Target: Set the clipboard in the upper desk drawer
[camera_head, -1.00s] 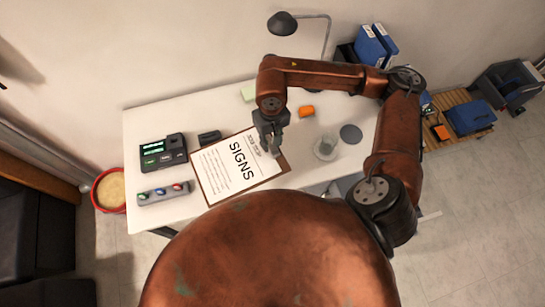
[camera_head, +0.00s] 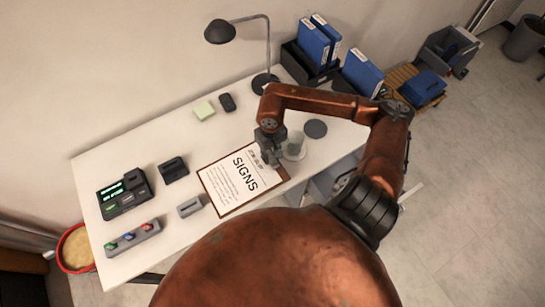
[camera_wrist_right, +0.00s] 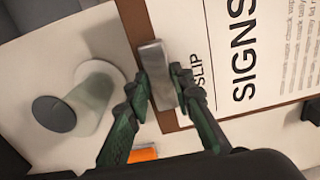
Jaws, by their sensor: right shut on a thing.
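The clipboard (camera_head: 212,184) is brown with a white sheet reading SIGNS. My left gripper is out of view.
A control device (camera_head: 124,196) and a button box (camera_head: 132,239) sit left. An orange item (camera_wrist_right: 143,154) lies near the gripper.

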